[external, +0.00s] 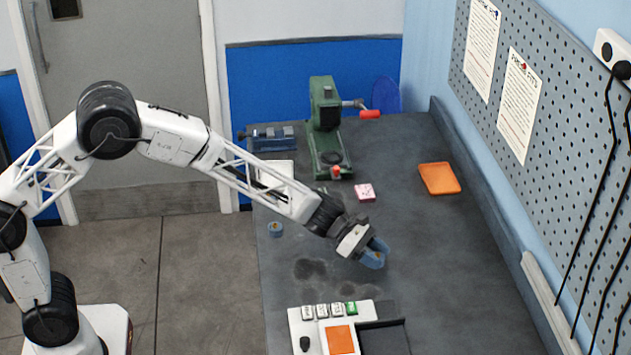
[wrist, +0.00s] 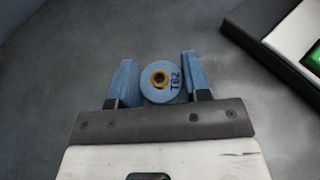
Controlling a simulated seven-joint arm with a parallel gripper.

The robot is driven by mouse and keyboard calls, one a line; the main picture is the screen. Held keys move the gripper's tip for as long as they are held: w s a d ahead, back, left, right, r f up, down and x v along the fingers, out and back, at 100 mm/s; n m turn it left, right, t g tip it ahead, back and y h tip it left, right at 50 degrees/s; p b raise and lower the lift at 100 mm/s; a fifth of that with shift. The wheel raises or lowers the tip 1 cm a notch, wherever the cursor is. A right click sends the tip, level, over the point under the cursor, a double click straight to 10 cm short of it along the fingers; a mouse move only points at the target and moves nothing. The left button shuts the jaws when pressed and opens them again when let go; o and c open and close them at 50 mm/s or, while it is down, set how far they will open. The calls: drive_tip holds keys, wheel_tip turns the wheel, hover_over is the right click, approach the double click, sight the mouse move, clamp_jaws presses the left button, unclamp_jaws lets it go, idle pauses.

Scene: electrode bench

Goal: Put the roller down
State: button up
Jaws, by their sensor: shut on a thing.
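The roller (wrist: 150,94) is a short blue cylinder with a brass-coloured centre hole and the marking "T62" on its end face. In the wrist view it sits between the two blue fingers of my gripper (wrist: 158,62), end face toward the camera. My gripper is shut on it. In the external view my gripper (external: 375,252) is low over the dark bench, right of the dark stains; the roller is mostly hidden by the fingers there. I cannot tell whether the roller touches the bench.
A small blue ring-like piece (external: 275,229) stands on the bench at left. A white device with buttons (external: 309,331) stands in front. The bench right of my gripper is clear.

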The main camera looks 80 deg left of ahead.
drive_tip(key=shift+w, duration=0.2)
drive_tip(key=shift+f, duration=1.75)
drive_tip(key=shift+f, duration=0.1)
drive_tip(key=o, duration=1)
drive_tip(key=shift+o, duration=0.2)
drive_tip(key=shift+s+a+r, duration=0.4)
drive_tip(key=shift+s, duration=0.1)
drive_tip(key=v, duration=1)
drive_tip(key=shift+s+a, duration=0.15)
drive_tip(key=shift+s, duration=0.15)
